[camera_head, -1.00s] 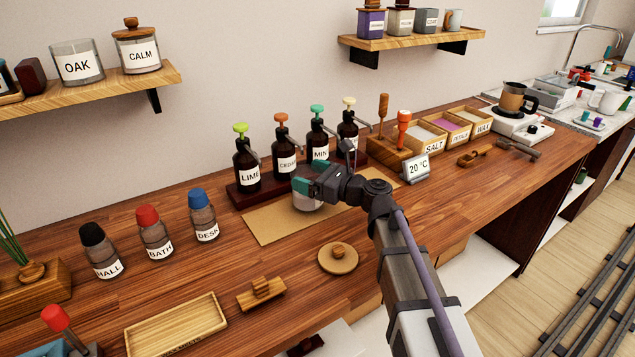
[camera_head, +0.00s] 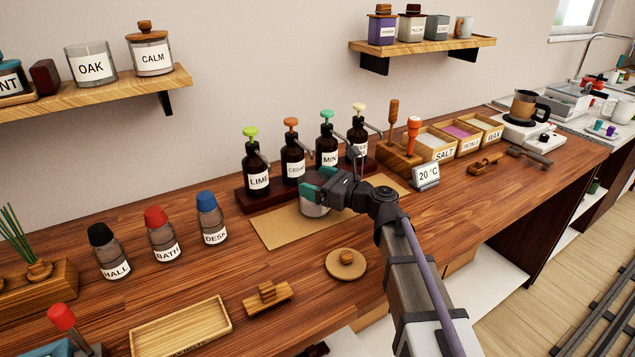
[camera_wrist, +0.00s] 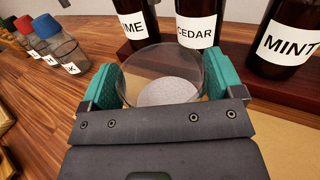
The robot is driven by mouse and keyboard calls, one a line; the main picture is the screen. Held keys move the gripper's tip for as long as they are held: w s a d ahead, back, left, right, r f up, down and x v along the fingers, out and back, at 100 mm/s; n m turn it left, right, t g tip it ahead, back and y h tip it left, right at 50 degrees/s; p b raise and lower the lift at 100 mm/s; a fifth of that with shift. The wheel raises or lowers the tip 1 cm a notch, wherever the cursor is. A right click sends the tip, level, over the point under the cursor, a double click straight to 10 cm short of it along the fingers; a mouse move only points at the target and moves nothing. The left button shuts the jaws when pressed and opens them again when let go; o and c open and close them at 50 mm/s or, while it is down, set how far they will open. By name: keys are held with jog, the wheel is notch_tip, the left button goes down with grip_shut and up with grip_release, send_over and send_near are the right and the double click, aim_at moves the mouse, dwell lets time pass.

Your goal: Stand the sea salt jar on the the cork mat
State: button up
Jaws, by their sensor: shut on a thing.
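The sea salt jar, a clear open glass jar with pale contents, is between the teal fingers of my gripper (camera_wrist: 166,86); in the wrist view the jar (camera_wrist: 170,92) shows its rim and pale fill. In the head view the jar (camera_head: 313,208) is partly hidden by my gripper (camera_head: 318,188), which is shut on it. The jar looks upright over the tan cork mat (camera_head: 275,233). I cannot tell whether its base touches the mat. Any label on it is hidden. A round lid with a wooden knob (camera_head: 346,264) lies in front of the mat.
Pump bottles on a dark red stand (camera_head: 243,199) are close behind the jar. Bottles marked HALL (camera_head: 108,252), BATH (camera_head: 162,236) and DESK (camera_head: 211,219) stand to the left. A wooden tray (camera_head: 180,328) lies at front left. The mat's front left part is clear.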

jog(key=shift+f, duration=0.25)
jog(key=o, duration=1.3)
jog(key=shift+d, duration=0.1)
jog(key=v, duration=1)
jog(key=shift+s+d+r, duration=0.1)
jog(key=shift+s+d, duration=0.1)
jog(key=shift+d, duration=0.1)
jog(key=s+r+n+g+h+p, duration=0.55)
jog(key=s+n+p, duration=0.4)
jog(key=p, duration=0.65)
jog(key=s+d+r+n+g+h+p, duration=0.1)
jog(key=s+d+r+n+h+p, duration=0.1)
jog(key=d+n+h+p, duration=0.1)
jog(key=s+d+r+n+h+p, duration=0.2)
jog(key=s+d+n+h+p, duration=0.1)
jog(key=d+n+h+p, duration=0.1)
jog(key=s+d+r+n+g+h+p, duration=0.1)
jog(key=s+d+r+n+h+p, duration=0.1)
jog(key=d+n+p, duration=0.3)
jog(key=shift+s+d+n+g+h+p, duration=0.35)
jog(key=shift+s+d+n+h, duration=0.15)
jog(key=shift+s+n+h, duration=0.35)
